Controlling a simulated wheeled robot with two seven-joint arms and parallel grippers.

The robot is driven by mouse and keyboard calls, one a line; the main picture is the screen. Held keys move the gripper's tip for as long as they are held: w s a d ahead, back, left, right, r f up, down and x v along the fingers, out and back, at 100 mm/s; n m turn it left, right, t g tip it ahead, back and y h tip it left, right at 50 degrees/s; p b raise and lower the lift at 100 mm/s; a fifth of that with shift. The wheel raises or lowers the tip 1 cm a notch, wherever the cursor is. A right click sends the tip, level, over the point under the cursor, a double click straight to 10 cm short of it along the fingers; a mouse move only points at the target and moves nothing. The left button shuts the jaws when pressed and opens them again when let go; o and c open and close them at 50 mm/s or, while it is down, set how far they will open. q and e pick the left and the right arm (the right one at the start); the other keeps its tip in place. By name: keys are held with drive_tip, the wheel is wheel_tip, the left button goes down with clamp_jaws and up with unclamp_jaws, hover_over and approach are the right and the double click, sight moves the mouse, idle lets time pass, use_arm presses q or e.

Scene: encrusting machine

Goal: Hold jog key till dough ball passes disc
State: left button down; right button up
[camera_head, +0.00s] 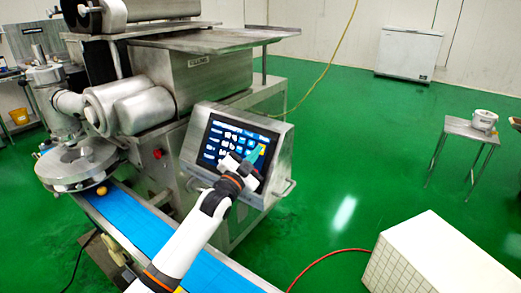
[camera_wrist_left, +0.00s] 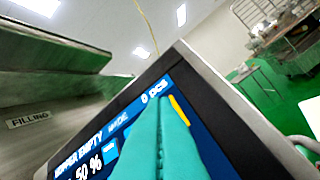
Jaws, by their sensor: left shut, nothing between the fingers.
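The touch panel (camera_head: 232,142) on the encrusting machine is lit, with blue and white keys. My left gripper (camera_head: 259,152) is shut and empty, its teal fingertips in front of the panel's right part. In the left wrist view the shut fingers (camera_wrist_left: 158,105) lie over the blue screen (camera_wrist_left: 118,120), beside a yellow strip; I cannot tell whether they touch it. The jog key cannot be made out. An orange-tan dough ball (camera_head: 101,190) is on the blue belt at the right edge of the round steel disc (camera_head: 75,163). My right gripper is out of view.
The blue conveyor belt (camera_head: 150,227) runs from the disc to the lower right. A red button (camera_head: 157,154) is on the machine's side. A white tiled block (camera_head: 435,255) stands at lower right, with a red hose (camera_head: 330,254) beside it.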

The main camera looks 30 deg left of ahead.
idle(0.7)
use_arm(q)
drive_tip(key=shift+s+r+p, duration=0.3)
drive_tip(key=shift+p, duration=0.2)
drive_tip(key=shift+s, duration=0.3)
drive_tip(key=s+r+p, duration=0.1)
drive_tip(key=s+p, duration=0.1)
drive_tip(key=s, duration=0.1)
drive_tip(key=s+r+p, duration=0.1)
drive_tip(key=p, duration=0.1)
drive_tip(key=shift+s+a+r, duration=0.15)
drive_tip(key=shift+a+r, duration=0.1)
drive_tip(key=shift+r, duration=0.1)
drive_tip(key=shift+f, duration=0.1)
